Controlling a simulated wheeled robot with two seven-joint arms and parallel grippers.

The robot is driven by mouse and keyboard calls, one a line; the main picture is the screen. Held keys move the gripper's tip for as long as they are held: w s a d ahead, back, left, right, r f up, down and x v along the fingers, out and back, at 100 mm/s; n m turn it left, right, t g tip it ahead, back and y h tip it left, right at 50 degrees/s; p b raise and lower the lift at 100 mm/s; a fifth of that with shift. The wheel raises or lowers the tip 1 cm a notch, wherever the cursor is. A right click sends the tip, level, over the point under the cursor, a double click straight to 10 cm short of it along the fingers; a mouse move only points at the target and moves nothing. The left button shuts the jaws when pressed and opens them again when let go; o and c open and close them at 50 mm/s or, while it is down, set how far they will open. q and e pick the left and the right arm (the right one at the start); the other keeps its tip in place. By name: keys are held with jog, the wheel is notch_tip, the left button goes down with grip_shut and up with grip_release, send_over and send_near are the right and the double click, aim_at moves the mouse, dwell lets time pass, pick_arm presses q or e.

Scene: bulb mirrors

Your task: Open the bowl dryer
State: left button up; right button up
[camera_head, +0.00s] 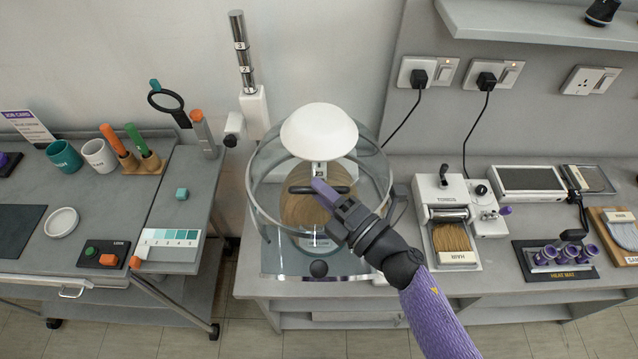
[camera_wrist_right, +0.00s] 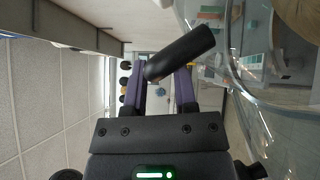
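The bowl dryer (camera_head: 373,173) is a wide clear glass bowl on the bench, with a white dome (camera_head: 318,132) above it and a wooden disc inside. A black bar handle (camera_head: 300,190) shows at its front and also in the right wrist view (camera_wrist_right: 185,52). My right gripper (camera_head: 322,192) is at this handle, with one purple finger overlapping it. In the wrist view its fingers (camera_wrist_right: 163,88) are apart, and the bar crosses in front of them at an angle; I see no clear grasp. Whether they touch is unclear. My left gripper is not in view.
A black knob (camera_head: 319,268) is at the dryer's front. A white machine (camera_head: 436,192) with a brush stands close on the right, beside a heat mat (camera_head: 553,262). A post (camera_head: 243,60) rises behind. A separate trolley (camera_head: 187,205) stands left, across a gap.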

jog(key=shift+w+a, duration=0.3)
jog(key=shift+a, duration=0.1)
grip_shut()
dwell(1.2)
